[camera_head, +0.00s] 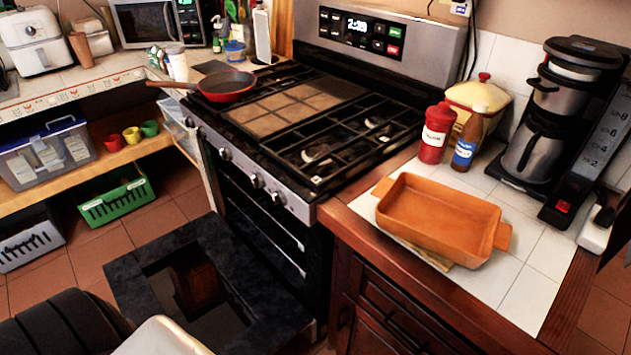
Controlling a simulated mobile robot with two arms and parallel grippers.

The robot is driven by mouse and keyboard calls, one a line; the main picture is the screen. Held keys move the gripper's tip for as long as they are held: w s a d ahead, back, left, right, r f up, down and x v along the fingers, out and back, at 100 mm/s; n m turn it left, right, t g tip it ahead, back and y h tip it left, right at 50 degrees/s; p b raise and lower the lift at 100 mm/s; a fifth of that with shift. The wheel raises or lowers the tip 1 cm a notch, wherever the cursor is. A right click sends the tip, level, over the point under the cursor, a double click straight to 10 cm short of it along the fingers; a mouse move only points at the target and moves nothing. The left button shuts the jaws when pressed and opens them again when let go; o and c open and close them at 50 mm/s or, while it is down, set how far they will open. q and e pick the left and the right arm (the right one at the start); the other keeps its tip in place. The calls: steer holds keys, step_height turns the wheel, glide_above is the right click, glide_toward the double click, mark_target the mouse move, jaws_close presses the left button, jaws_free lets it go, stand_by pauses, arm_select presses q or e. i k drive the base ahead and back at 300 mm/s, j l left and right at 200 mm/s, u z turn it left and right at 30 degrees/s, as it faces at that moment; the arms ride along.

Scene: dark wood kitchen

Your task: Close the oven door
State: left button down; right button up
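The oven (262,190) stands in the middle of the view under a gas cooktop, and its front is open. The oven door (135,268) is folded down and lies about flat, low in front of the oven. It is a dark speckled panel with a glass window (200,295) in its middle. Metal racks show inside the oven cavity. Dark and white parts at the bottom left, probably mine, cover the door's near left edge. Neither of my grippers shows, and I see nothing touching the visible part of the door.
A red pan (228,86) sits on the cooktop, its handle pointing left. Right of the oven, a counter holds an orange baking dish (440,215), bottles and a coffee maker (555,125). A green crate (115,203) stands under the left shelf. Tiled floor (95,250) is bare left of the door.

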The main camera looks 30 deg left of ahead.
mark_target(199, 275)
steer(key=k+j+u, duration=0.2)
steer(key=j, duration=0.3)
steer(key=k+j+u, duration=0.1)
steer(key=j+u, duration=0.15)
steer(key=j, duration=0.25)
steer(key=k+j+u, duration=0.2)
steer(key=j, duration=0.3)
steer(key=j+u, duration=0.2)
steer(key=j, duration=0.35)
steer(key=i, duration=0.05)
